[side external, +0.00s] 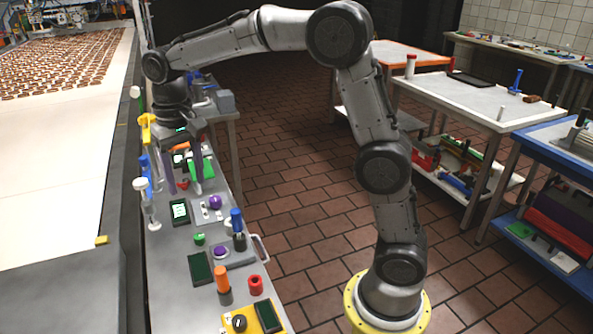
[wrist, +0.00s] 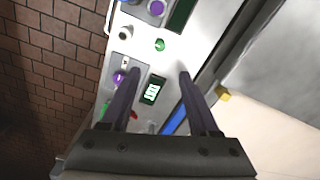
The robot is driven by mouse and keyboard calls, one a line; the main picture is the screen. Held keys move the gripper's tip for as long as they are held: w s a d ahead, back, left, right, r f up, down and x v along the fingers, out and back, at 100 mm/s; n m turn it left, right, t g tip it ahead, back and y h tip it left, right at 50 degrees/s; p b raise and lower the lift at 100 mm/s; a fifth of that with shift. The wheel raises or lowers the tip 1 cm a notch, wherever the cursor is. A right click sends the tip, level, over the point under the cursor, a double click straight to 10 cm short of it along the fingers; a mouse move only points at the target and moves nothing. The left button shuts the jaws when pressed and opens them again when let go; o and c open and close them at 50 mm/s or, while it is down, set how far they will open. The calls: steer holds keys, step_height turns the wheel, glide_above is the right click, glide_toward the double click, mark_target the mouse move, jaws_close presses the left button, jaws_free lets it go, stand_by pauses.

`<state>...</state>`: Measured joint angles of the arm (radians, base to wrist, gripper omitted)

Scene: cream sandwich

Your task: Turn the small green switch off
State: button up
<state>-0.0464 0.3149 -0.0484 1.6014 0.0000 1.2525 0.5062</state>
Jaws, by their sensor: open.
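A small round green knob (side external: 199,239) sits on the grey control panel (side external: 163,295); it also shows in the wrist view (wrist: 160,45), beyond my fingertips. I cannot tell its on or off position. A larger green part (side external: 203,168) stands farther back on the panel, close to my gripper. My gripper (side external: 184,172) is open and empty, pointing down above the far part of the panel. In the wrist view its two dark fingers (wrist: 158,77) are spread, with a small lit screen (wrist: 153,90) seen between them.
Purple knobs (side external: 215,202), a blue lever (side external: 237,222), an orange handle (side external: 222,279) and a red button (side external: 255,284) crowd the panel. Upright levers, one yellow-topped (side external: 148,121), line its left edge. A conveyor (side external: 60,180) lies to the left.

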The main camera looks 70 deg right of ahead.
steer(key=s+d+r+t, duration=0.1)
steer(key=s+r+t, duration=0.2)
steer(key=s+r, duration=0.6)
steer(key=s+f+n+t, duration=0.2)
steer(key=s+f, duration=0.1)
steer(key=s, duration=1.1)
steer(key=shift+d+f+n, duration=0.3)
steer(key=shift+d+f, duration=0.1)
steer(key=shift+d, duration=0.05)
steer(key=s+f, duration=0.1)
steer(key=s+f+n, duration=0.1)
steer(key=f, duration=0.1)
steer(key=s+f+n, duration=0.1)
steer(key=shift+f, duration=0.35)
